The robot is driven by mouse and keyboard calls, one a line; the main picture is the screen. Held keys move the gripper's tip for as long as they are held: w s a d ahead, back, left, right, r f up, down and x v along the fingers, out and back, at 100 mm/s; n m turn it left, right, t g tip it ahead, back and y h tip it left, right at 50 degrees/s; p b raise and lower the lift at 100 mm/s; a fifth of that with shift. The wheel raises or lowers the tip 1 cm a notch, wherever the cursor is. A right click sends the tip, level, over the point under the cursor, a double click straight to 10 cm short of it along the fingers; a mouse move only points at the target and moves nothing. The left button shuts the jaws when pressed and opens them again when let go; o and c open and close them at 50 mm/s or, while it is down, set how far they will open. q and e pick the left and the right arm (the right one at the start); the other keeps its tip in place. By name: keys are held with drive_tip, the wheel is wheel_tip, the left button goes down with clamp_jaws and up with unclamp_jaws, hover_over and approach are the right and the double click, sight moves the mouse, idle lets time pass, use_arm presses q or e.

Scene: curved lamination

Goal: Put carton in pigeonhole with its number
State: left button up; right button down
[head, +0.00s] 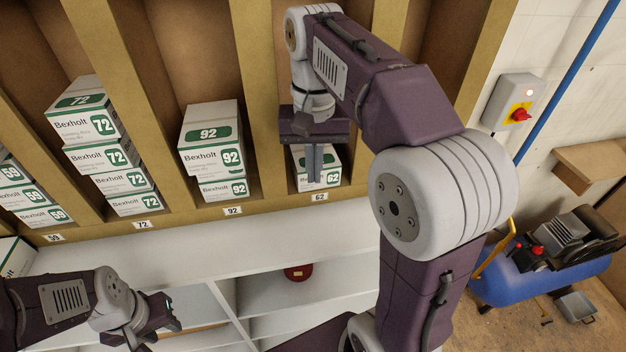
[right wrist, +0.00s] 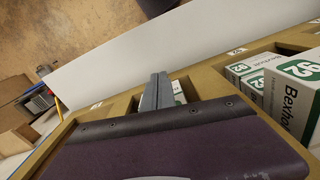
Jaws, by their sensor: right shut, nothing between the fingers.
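A white and green carton marked 62 (head: 333,166) sits in the pigeonhole labelled 62 (head: 320,197). My right gripper (head: 315,165) is shut and empty in front of it, covering part of the carton. In the right wrist view the shut fingers (right wrist: 157,92) show with a sliver of a carton (right wrist: 179,92) beside them. I cannot tell whether they touch it. Another carton (head: 14,257) is cut off at the left edge, its number not visible. My left gripper (head: 165,318) is low at the left, over the white shelving; its fingers are unclear.
Cartons marked 92 (head: 211,150), 72 (head: 88,118) and 59 (head: 30,194) stand stacked in their labelled pigeonholes. Wooden dividers (head: 125,95) separate these. The white shelf top (head: 190,245) in front is mostly clear. A blue compressor (head: 545,275) stands on the floor at right.

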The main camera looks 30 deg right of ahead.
drive_tip(key=w+d+f+p, duration=0.1)
drive_tip(key=w+f, duration=0.3)
drive_tip(key=f, duration=0.2)
drive_tip(key=shift+d+p, duration=0.3)
drive_tip(key=shift+d, duration=0.1)
drive_tip(key=shift+s, duration=0.1)
drive_tip(key=shift+w+d+r+p, duration=0.15)
drive_tip(key=shift+w+d+p, duration=0.15)
drive_tip(key=shift+w+p, duration=0.65)
drive_tip(key=shift+f, duration=0.2)
drive_tip(key=shift+s, duration=0.15)
